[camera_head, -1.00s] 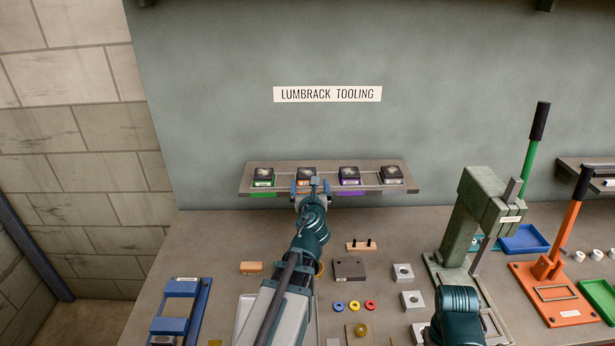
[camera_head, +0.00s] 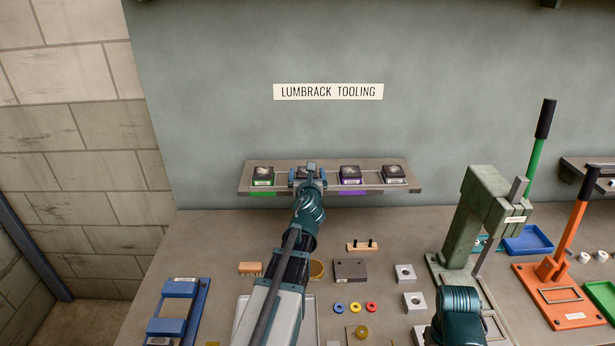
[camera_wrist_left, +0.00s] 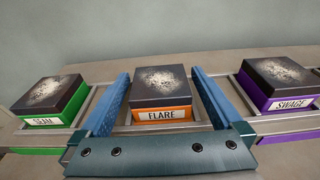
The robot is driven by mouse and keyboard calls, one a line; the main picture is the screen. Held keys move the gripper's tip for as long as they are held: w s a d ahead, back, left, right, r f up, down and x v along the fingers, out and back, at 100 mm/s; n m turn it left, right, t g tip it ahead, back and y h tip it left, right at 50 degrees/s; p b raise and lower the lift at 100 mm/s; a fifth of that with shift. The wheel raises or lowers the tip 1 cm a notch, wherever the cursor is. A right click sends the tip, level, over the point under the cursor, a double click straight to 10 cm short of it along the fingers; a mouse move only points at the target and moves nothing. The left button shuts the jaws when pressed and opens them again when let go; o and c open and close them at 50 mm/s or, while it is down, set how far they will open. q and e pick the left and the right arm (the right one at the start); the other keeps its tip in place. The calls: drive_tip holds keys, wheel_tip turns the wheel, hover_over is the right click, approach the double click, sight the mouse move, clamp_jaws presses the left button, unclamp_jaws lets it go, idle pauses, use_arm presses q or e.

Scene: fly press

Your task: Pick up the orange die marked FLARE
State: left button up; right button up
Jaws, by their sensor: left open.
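The orange die marked FLARE (camera_wrist_left: 162,97) sits on the rack shelf, a dark block with a speckled top above an orange base. In the left wrist view it stands between the two blue fingers of my left gripper (camera_wrist_left: 160,105), which is open with gaps visible at both sides. In the head view my left gripper (camera_head: 308,174) is at the shelf and covers most of that die. My right arm (camera_head: 459,310) shows at the bottom, but its gripper is out of view.
The green SEAM die (camera_wrist_left: 48,100) is to the left and the purple SWAGE die (camera_wrist_left: 278,86) to the right, both close by. A further die (camera_head: 394,173) stands at the shelf's (camera_head: 408,188) right end. A green press (camera_head: 480,220) stands right of the arm.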

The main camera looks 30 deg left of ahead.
use_arm(q)
clamp_jaws()
idle(0.3)
drive_tip(key=shift+r, duration=0.1)
